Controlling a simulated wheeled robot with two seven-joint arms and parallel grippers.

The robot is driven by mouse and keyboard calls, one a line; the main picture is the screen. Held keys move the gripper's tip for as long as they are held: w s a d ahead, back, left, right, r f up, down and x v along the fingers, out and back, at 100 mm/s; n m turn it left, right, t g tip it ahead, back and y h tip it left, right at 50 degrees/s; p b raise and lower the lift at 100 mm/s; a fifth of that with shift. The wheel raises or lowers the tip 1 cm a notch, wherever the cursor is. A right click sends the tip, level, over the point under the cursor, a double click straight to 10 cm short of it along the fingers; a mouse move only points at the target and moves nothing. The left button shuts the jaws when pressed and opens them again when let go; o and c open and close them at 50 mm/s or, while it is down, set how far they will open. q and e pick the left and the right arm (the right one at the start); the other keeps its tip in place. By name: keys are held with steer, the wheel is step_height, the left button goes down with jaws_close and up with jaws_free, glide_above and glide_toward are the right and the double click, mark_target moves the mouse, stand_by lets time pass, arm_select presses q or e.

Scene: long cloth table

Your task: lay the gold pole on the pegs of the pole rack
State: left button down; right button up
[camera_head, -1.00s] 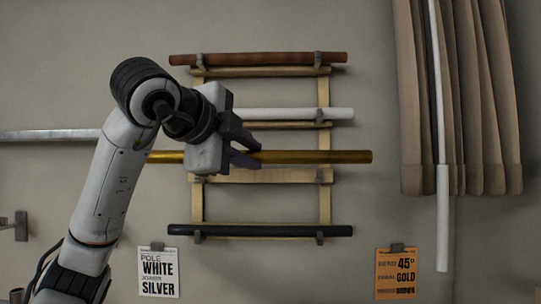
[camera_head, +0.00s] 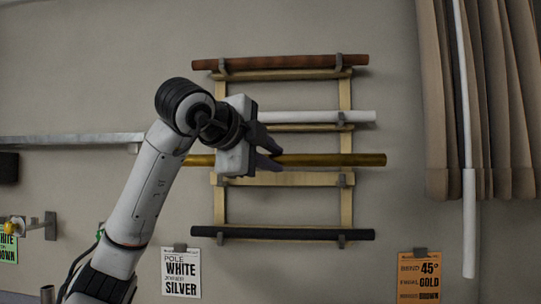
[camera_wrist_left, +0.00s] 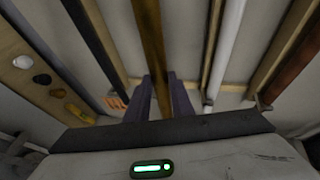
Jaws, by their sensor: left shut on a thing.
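The gold pole (camera_head: 335,160) lies level across the pole rack (camera_head: 347,205) in the head view, in the gap between the white pole and the black pole. My left gripper (camera_head: 274,153) is shut on the gold pole left of its middle. In the head view the pole shows a little above the empty right peg (camera_head: 342,180), apart from it in the picture; its depth from the wall is hard to tell. My gripper and arm hide part of the pole's left side. In the wrist view the gold pole (camera_wrist_left: 150,45) runs between the fingers (camera_wrist_left: 160,98).
The rack also bears a brown pole (camera_head: 280,62), a white pole (camera_head: 320,116) and a black pole (camera_head: 285,233). A silver pole (camera_head: 70,140) is on the wall at left. A curtain (camera_head: 500,110) with a hanging white rod (camera_head: 469,220) is at right. Signs (camera_head: 181,273) hang below.

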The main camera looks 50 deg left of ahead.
arm_select(q)
steer(key=shift+w+a+r+p, duration=0.1)
steer(key=shift+w+a+p, duration=0.2)
steer(key=shift+w+a, duration=0.7)
steer(key=shift+w+a+p, duration=0.3)
steer(key=shift+w+a, duration=0.45)
steer(key=shift+w, duration=0.3)
steer(key=shift+w+a+f+b, duration=0.35)
steer(key=shift+w+a+f, duration=0.1)
steer(key=shift+w+f, duration=0.15)
steer(key=shift+w+a+f+b, duration=0.35)
steer(key=shift+w+a+f, duration=0.15)
steer(key=shift+f, duration=0.3)
steer(key=shift+f+b, duration=0.15)
steer(key=shift+b, duration=0.15)
arm_select(e)
steer(key=shift+f, duration=0.25)
